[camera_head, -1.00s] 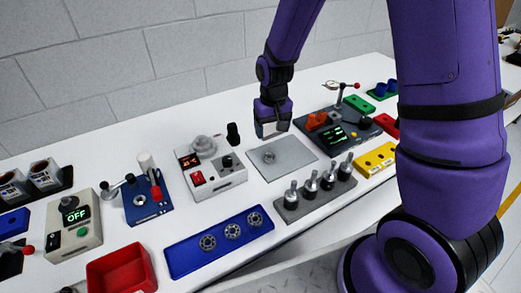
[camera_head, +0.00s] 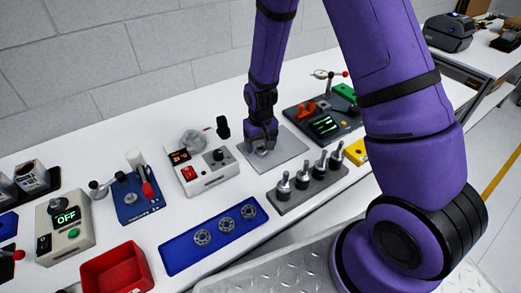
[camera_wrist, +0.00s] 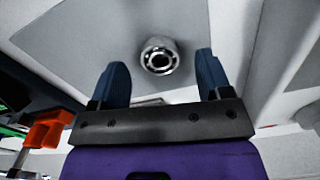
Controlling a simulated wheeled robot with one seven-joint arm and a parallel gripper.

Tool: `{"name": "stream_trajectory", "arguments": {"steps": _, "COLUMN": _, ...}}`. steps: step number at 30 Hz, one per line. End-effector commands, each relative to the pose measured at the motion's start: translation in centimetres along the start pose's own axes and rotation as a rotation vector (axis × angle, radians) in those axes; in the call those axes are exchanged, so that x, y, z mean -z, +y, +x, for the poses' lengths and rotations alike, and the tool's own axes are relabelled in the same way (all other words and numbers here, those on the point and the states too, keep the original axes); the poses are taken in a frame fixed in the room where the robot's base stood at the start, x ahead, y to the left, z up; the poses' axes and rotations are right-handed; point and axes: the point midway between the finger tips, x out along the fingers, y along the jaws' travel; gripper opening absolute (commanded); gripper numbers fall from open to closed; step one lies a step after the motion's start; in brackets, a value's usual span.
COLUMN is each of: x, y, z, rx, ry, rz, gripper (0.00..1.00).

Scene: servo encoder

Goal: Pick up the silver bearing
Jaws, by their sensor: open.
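The silver bearing (camera_wrist: 159,57) is a short metal ring with a dark centre, on the grey plate (camera_wrist: 90,30). In the wrist view it appears between and slightly beyond the two blue fingertips of my gripper (camera_wrist: 162,66). The fingers are spread apart and touch nothing visible. In the head view my gripper (camera_head: 262,147) is low over the grey plate (camera_head: 292,149) and mostly hides the bearing there. The exact height of the fingertips above the plate is hard to tell.
A blue tray (camera_head: 178,258) in front holds three similar bearings. A switchbox (camera_head: 215,178) stands left of the plate, and a grey rack (camera_head: 318,187) of several silver-topped tools stands in front. A dark device (camera_head: 297,113) is behind right. A red bin (camera_head: 150,283) is front left.

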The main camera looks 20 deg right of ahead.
Motion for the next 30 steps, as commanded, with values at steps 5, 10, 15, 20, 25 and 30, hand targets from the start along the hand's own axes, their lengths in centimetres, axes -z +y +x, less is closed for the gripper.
{"name": "stream_trajectory", "arguments": {"steps": 5, "x": 0.03, "y": -0.03, "z": 1.36, "rx": 0.000, "ry": 0.001, "rz": 0.000, "gripper": 0.71}}
{"name": "stream_trajectory", "arguments": {"steps": 10, "x": 0.05, "y": -0.04, "z": 1.47, "rx": 0.000, "ry": 0.003, "rz": 0.000, "gripper": 0.71}}
{"name": "stream_trajectory", "arguments": {"steps": 15, "x": 0.04, "y": -0.04, "z": 1.45, "rx": 0.000, "ry": 0.002, "rz": 0.000, "gripper": 0.51}}
{"name": "stream_trajectory", "arguments": {"steps": 20, "x": 0.04, "y": -0.04, "z": 1.45, "rx": 0.000, "ry": 0.002, "rz": 0.000, "gripper": 0.17}}
{"name": "stream_trajectory", "arguments": {"steps": 25, "x": 0.04, "y": -0.04, "z": 1.44, "rx": 0.000, "ry": 0.002, "rz": 0.000, "gripper": 0.17}}
{"name": "stream_trajectory", "arguments": {"steps": 30, "x": 0.05, "y": -0.04, "z": 1.20, "rx": 0.000, "ry": 0.002, "rz": 0.000, "gripper": 0.17}}
